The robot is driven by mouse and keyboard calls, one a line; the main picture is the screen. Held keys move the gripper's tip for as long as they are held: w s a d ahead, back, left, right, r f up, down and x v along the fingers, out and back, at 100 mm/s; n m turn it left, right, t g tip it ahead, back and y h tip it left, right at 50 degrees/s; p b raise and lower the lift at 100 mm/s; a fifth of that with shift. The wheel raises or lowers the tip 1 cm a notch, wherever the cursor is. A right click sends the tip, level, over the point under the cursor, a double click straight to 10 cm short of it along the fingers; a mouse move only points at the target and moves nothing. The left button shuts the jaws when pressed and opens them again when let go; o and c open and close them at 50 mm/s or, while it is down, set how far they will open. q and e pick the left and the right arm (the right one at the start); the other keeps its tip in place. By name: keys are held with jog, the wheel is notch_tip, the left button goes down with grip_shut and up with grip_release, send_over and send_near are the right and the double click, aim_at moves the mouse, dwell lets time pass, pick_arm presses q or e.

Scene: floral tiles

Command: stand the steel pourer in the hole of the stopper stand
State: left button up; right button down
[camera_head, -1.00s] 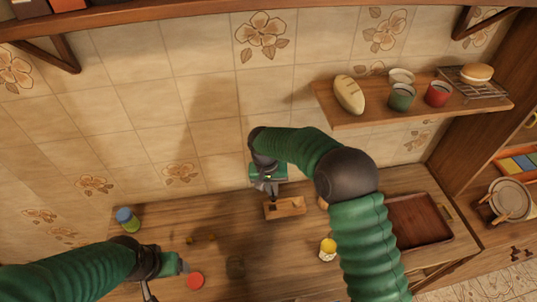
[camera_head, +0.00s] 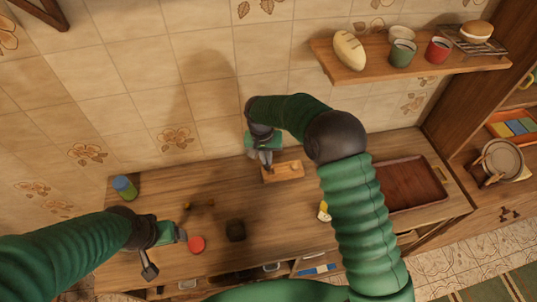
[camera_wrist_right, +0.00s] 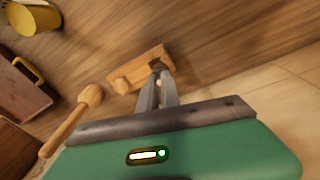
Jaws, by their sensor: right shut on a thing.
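The stopper stand (camera_head: 288,172) is a small light-wood block on the counter near the tiled wall. It also shows in the right wrist view (camera_wrist_right: 130,76). My right gripper (camera_head: 266,163) is at the left end of the stand in the head view. In the right wrist view its fingers (camera_wrist_right: 158,80) are shut on a small dark-grey piece (camera_wrist_right: 157,66), which looks like the steel pourer. The pourer is mostly hidden, and I cannot tell whether its lower end is in the hole. My left gripper (camera_head: 163,250) hangs over the counter's front left, away from the stand; its jaw opening is unclear.
A wooden tool with a round head (camera_wrist_right: 75,120) lies near the stand. A yellow-and-white jar (camera_head: 324,211) and a brown tray (camera_head: 408,187) are to the right. A shelf (camera_head: 410,60) hangs above.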

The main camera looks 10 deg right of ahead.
jog(key=shift+f, duration=0.5)
jog(key=shift+d+f, duration=0.15)
jog(key=shift+d, duration=0.15)
jog(key=shift+w+d+f, duration=0.15)
jog(key=shift+d, duration=0.5)
jog(key=shift+a, duration=0.3)
jog(key=shift+a+m, duration=0.3)
jog(key=shift+a, duration=0.35)
jog(key=shift+d, duration=0.65)
pick_arm(q)
jog(key=shift+d+f, duration=0.25)
jog(key=shift+d, duration=0.15)
pick_arm(e)
jog(key=shift+a, duration=0.45)
jog(key=shift+d, duration=0.1)
